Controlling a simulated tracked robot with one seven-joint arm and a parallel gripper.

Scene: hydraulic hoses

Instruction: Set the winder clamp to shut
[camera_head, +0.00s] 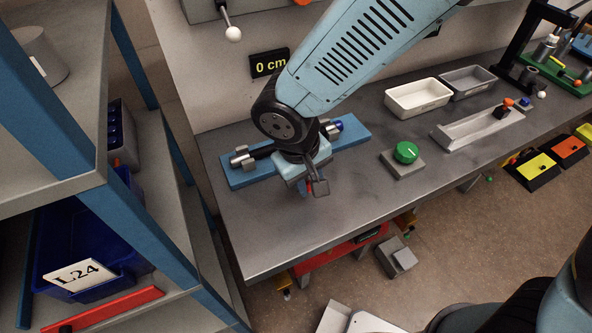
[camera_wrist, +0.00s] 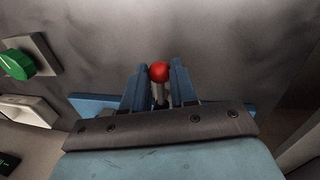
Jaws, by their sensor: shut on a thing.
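A blue base plate (camera_head: 240,176) with grey blocks and a dark bar lies at the left end of the grey bench. It looks like the winder fixture, and its middle is hidden by my arm. My gripper (camera_head: 306,187) is down over the front of this plate. In the wrist view, my gripper (camera_wrist: 158,84) has its two blue fingers on either side of a short grey lever with a red ball knob (camera_wrist: 159,71). It is shut on this lever, and the knob shows at the fingertips. The clamp's own jaw is hidden, so I cannot tell its state.
A "0 cm" display (camera_head: 269,64) is behind the plate. Blue-framed shelving (camera_head: 168,238) stands close on the left.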

